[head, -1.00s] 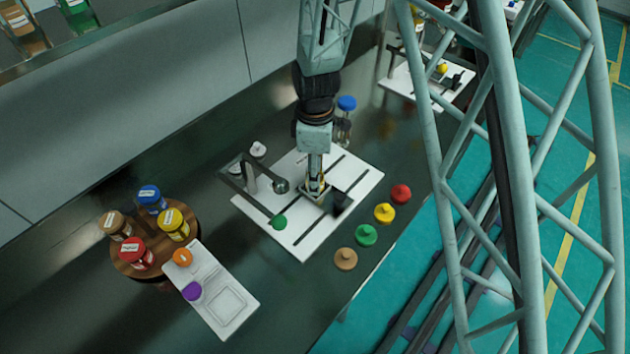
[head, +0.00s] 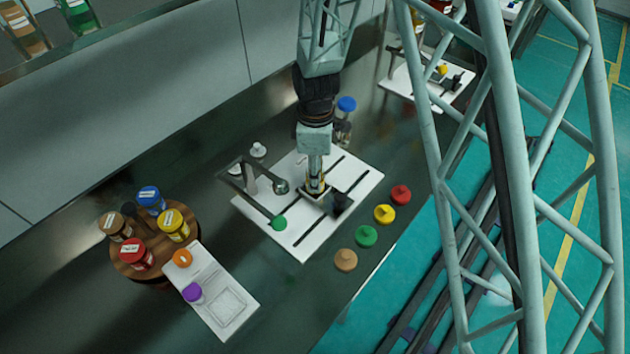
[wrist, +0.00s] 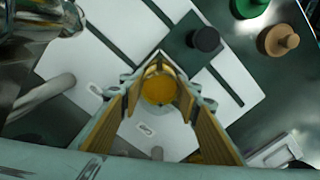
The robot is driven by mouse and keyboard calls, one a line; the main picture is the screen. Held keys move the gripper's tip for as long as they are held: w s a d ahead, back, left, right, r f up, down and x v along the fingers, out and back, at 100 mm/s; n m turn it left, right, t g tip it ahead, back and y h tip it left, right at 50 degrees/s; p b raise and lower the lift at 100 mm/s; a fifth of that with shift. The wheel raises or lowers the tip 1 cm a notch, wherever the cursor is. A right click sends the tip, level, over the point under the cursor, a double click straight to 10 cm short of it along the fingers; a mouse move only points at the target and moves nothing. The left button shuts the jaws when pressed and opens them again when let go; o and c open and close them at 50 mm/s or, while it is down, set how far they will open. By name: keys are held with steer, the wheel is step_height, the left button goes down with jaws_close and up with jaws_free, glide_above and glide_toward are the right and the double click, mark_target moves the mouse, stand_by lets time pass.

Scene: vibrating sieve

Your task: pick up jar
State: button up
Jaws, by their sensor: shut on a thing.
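My gripper (head: 316,190) points down over the white slotted board (head: 300,245). In the wrist view, its two fingers (wrist: 160,90) are closed around a round amber-yellow thing, seen from above, which looks like the jar (wrist: 159,88). The fingers and arm hide most of it in the head view, so I cannot tell whether it touches the board. Another jar with a blue lid (head: 346,104) stands behind the arm, partly hidden.
A round wooden stand (head: 122,268) with several lidded jars is at left, beside a white tray (head: 240,325). Loose red (head: 400,194), yellow (head: 384,213), green (head: 366,235) and tan (head: 346,259) lids line the right. A metal arm with a green knob (head: 279,223) reaches over the board.

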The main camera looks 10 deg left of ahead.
steer(key=shift+r, duration=0.15)
steer(key=shift+r+p, duration=0.35)
steer(key=shift+r, duration=1.15)
steer(key=shift+s+r, duration=0.15)
steer(key=shift+r, duration=0.05)
steer(key=s+d, duration=0.2)
steer(key=s, duration=0.5)
steer(key=s+d+r, duration=0.1)
steer(key=s+d, duration=0.2)
steer(key=s, duration=0.4)
steer(key=shift+s+d+r, duration=0.15)
steer(key=shift+s+d, duration=0.1)
steer(key=shift+s, duration=0.15)
